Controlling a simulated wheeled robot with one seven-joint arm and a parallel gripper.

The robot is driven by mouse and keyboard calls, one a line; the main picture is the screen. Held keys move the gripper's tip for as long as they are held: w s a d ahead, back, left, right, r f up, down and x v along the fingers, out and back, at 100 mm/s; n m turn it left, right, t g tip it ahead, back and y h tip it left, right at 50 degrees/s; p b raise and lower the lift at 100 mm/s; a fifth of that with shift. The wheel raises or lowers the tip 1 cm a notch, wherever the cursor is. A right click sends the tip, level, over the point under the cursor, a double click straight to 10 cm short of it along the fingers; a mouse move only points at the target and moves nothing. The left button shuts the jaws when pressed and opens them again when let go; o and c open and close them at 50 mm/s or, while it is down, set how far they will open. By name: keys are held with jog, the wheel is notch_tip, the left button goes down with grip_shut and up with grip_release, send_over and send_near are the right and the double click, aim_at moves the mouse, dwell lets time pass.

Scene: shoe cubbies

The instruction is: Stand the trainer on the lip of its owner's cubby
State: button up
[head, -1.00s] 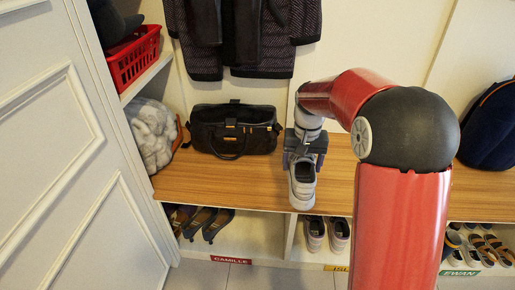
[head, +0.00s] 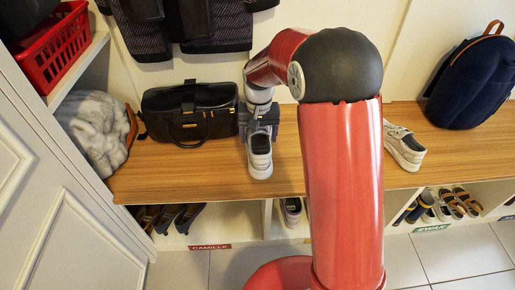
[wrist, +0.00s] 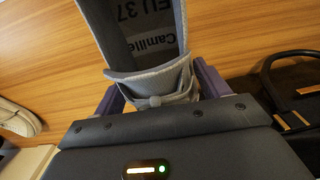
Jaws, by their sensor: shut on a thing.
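My gripper (head: 259,122) is shut on a grey trainer (head: 260,160) and holds it by its heel end, toe toward the bench's front edge. In the wrist view the trainer (wrist: 148,48) sits between my fingers, and its insole reads "Camille" and "EU 37". The trainer shows over the wooden bench top (head: 200,180); I cannot tell whether it touches. The cubby marked with the red CAMILLE label (head: 210,247) is below the bench, at left, with dark shoes (head: 180,217) inside. Its front lip shows around the label.
A black bag (head: 190,113) stands left of my gripper. A second light trainer (head: 403,147) is on the bench at right, near a navy backpack (head: 470,80). The middle cubby holds shoes (head: 291,211); the green-labelled right cubby (head: 432,228) holds sandals. My arm hides part of the bench.

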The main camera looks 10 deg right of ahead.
jog(key=shift+f, duration=3.1)
jog(key=shift+f, duration=0.1)
jog(key=o, duration=0.7)
jog(key=shift+f, duration=0.1)
jog(key=o, duration=0.5)
jog(key=shift+c, duration=0.2)
